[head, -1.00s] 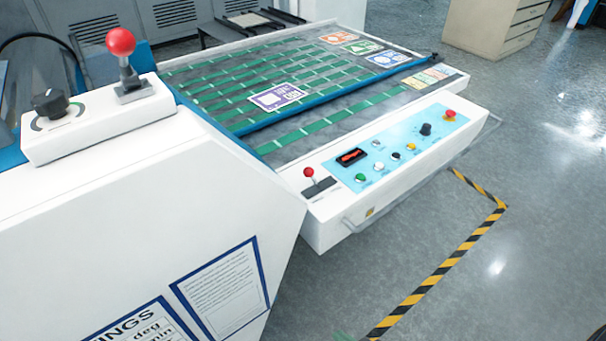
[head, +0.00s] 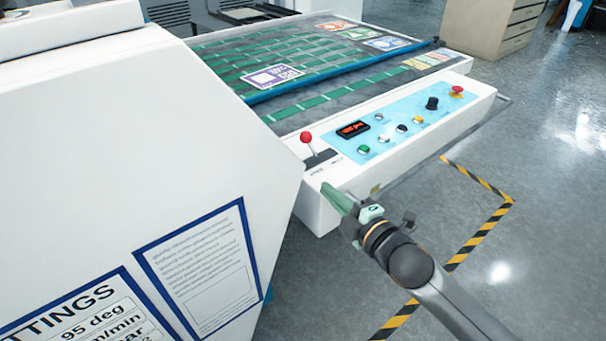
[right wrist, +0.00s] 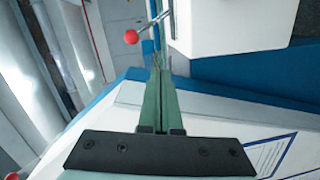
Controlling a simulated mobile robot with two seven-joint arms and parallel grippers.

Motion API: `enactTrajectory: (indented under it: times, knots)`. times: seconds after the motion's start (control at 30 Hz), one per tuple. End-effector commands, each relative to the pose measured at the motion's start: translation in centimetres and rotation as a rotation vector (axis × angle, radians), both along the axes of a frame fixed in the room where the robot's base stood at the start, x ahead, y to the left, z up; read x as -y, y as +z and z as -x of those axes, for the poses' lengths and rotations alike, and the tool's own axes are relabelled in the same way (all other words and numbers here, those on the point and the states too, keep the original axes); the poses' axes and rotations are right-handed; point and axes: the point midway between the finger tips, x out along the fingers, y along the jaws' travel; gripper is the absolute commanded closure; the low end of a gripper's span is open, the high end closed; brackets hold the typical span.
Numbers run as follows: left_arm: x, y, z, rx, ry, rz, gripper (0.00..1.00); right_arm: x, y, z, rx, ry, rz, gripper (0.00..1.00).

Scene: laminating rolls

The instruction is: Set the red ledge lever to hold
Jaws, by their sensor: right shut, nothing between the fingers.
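The red ledge lever (head: 306,138) stands on a dark slot plate at the left end of the white control ledge (head: 318,188). Its red ball leans a little left on a thin stem. Small labels by the plate are too small to read. My right gripper (head: 326,188) is shut and empty, its green fingers just below and right of the lever in the picture, apart from its ball. In the right wrist view the shut fingers (right wrist: 160,75) point up, with a red ball on a metal stem (right wrist: 131,37) beyond them; I cannot tell which lever that is. My left gripper is out of view.
The blue panel (head: 400,128) right of the lever carries a lit display, several buttons and a black knob. The large white housing (head: 150,130) with posted sheets stands left of the ledge. Open floor (head: 520,250) with striped tape lies to the right.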

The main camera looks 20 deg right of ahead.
Motion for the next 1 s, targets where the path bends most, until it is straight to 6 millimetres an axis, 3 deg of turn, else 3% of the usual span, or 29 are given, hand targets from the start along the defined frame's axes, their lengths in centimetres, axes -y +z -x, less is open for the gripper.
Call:
enactTrajectory:
  times: [0.03,0.17,0.3,0.67,1.0]
  knots:
    - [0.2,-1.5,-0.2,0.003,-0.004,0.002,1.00,0.1,0.4,-0.6,0.061,0.013,0.076,1.00]
    - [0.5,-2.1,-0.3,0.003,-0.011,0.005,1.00,0.2,2.6,-1.3,0.152,0.027,0.204,1.00]
    - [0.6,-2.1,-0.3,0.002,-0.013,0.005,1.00,0.2,3.5,-1.5,0.179,0.030,0.245,1.00]
    - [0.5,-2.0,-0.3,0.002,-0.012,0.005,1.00,0.2,3.5,-1.9,0.176,0.028,0.240,1.00]
    - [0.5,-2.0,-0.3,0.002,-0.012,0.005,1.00,-0.9,3.6,-6.3,0.177,0.028,0.238,1.00]
